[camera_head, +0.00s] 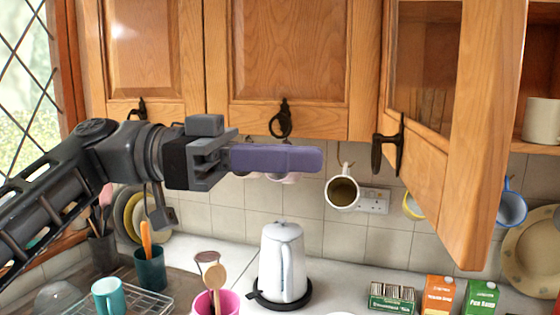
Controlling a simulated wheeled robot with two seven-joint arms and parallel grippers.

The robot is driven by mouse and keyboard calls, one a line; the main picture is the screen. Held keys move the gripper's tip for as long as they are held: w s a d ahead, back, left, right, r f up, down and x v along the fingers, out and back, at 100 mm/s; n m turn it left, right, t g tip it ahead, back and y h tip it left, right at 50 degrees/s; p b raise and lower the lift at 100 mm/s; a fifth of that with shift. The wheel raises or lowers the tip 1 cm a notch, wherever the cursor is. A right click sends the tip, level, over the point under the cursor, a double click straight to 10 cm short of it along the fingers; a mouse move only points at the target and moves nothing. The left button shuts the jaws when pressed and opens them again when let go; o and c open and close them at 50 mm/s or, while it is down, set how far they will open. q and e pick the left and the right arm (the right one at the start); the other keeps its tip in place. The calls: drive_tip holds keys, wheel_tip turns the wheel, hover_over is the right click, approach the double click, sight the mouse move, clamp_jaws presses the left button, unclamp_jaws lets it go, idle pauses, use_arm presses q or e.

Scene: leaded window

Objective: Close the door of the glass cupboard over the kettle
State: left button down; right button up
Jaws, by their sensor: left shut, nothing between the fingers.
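The glass cupboard door (425,160) is wooden with a glass pane and stands swung open, its near edge toward me at the right. A black handle (388,148) is on its left side. The white kettle (284,262) stands on a black base below and to the left of the door. My left gripper (314,158) reaches in from the left with its purple fingers shut and empty. Its tips point right, toward the handle, and appear apart from it in the picture. My right gripper does not show.
Two shut wooden cupboard doors (290,50) are behind my left gripper. Mugs, including a white mug (342,192), hang under the cupboards. A mug (542,120) stands inside the open cupboard. Boxes (438,295), a pink pot (222,301) and a dish rack (140,297) are on the counter.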

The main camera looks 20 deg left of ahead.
sight(427, 164)
use_arm(q)
drive_tip(key=d+p, duration=0.1)
drive_tip(key=d, duration=0.2)
drive_tip(key=w+d, duration=0.1)
drive_tip(key=d, duration=0.2)
drive_tip(key=d+p, duration=0.1)
drive_tip(key=d, duration=0.2)
drive_tip(key=shift+w+d+r+p, duration=0.15)
drive_tip(key=shift+d+p, duration=0.2)
drive_tip(key=shift+d, duration=0.4)
drive_tip(key=shift+w, duration=0.1)
drive_tip(key=shift+d, duration=0.1)
